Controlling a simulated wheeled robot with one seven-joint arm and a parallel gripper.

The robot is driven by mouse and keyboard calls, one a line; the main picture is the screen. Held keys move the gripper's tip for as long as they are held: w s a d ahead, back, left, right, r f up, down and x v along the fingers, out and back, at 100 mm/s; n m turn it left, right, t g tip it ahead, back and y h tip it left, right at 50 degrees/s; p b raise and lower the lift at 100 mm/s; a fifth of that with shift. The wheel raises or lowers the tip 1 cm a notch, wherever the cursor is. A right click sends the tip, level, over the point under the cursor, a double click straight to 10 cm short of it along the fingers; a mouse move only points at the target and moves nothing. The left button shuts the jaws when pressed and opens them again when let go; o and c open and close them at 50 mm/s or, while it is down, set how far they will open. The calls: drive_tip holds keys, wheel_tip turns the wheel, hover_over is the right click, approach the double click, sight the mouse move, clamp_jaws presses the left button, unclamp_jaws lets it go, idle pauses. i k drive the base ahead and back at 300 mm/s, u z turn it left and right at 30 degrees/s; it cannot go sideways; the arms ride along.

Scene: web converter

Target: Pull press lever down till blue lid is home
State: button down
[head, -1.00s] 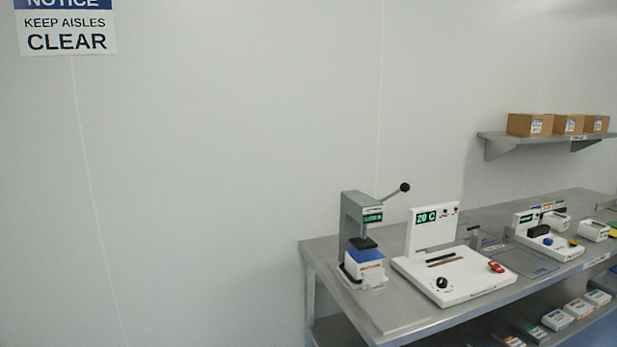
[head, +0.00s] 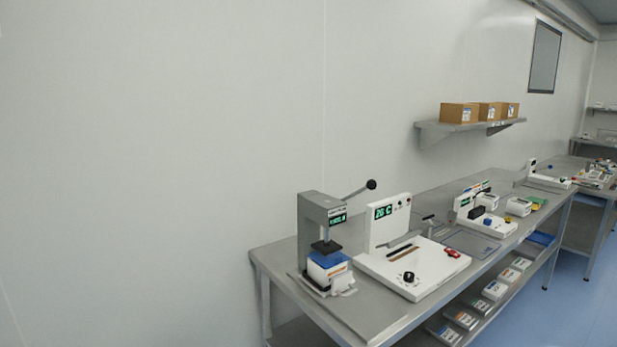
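The grey press (head: 311,220) stands at the near left end of the steel bench. Its lever (head: 359,190), tipped with a black ball knob (head: 371,184), slants up to the right. Under the press's dark ram pad (head: 325,247) sits a white box with a blue lid (head: 326,259). The pad is just above or at the lid; I cannot tell whether they touch, or how deep the lid sits. A small green display shows on the press head. My gripper is not in view.
A white device with a "20 C" display (head: 390,221) stands right of the press. The steel bench (head: 280,258) runs away to the right, with more devices on it and boxes on its lower shelf. Cartons (head: 459,113) sit on a wall shelf. Blue floor (head: 570,300) is open at right.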

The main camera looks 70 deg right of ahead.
sight(371, 184)
drive_tip(key=z, duration=0.4)
drive_tip(key=i, duration=0.8)
drive_tip(key=z, duration=0.9)
drive_tip(key=i, duration=0.25)
drive_tip(key=z, duration=0.25)
